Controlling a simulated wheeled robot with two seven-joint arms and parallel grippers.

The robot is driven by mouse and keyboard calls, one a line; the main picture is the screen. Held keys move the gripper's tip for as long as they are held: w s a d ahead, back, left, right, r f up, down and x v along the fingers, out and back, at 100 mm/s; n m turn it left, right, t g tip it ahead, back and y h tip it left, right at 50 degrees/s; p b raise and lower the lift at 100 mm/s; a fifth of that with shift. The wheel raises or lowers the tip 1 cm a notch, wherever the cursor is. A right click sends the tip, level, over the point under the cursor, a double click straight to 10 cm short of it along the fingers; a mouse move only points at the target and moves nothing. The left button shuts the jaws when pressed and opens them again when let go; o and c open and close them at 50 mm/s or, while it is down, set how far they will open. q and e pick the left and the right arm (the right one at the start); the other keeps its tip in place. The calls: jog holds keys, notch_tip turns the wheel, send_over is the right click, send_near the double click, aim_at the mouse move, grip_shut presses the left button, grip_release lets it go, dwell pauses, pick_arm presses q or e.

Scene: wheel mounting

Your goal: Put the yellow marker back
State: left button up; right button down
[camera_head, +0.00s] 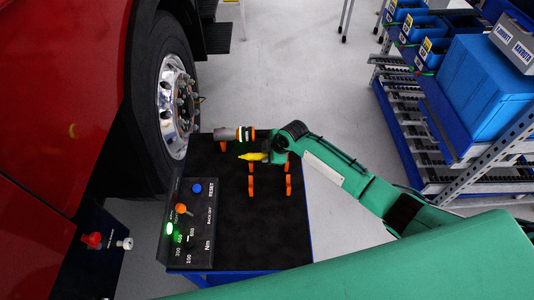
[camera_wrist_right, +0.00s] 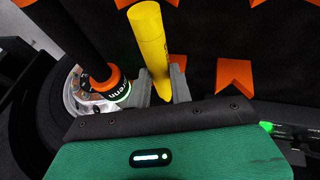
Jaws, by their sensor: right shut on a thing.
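The yellow marker (camera_head: 252,156) is between the fingers of my right gripper (camera_head: 264,157), above the black top of the cart. In the right wrist view the marker (camera_wrist_right: 149,40) stands up out of the shut fingers (camera_wrist_right: 161,84), with its thick end away from the palm. Orange holders (camera_head: 251,186) stand on the cart top, with another pair (camera_head: 288,185) to the right. In the right wrist view an orange holder (camera_wrist_right: 235,76) shows right of the marker. I cannot tell whether the marker touches a holder. My left gripper is not in view.
A tool with a green-lit ring (camera_head: 244,134) lies at the cart's far edge, close to my right gripper. A control panel (camera_head: 192,222) stands on the cart's left side. A truck wheel (camera_head: 172,105) is at left, a shelf rack (camera_head: 415,130) at right. The cart's near top (camera_head: 270,235) is clear.

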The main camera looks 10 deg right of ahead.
jog(key=shift+f+b, duration=0.4)
jog(key=shift+f, duration=0.2)
jog(key=c, duration=1.2)
grip_release()
jog(key=shift+o, duration=0.2)
jog(key=shift+r, duration=0.1)
jog(key=b+v, duration=0.1)
jog(key=v, duration=1.2)
jog(key=shift+s+r, duration=0.15)
jog(key=shift+r, duration=0.15)
jog(key=shift+d, duration=0.1)
jog(key=shift+f, duration=0.1)
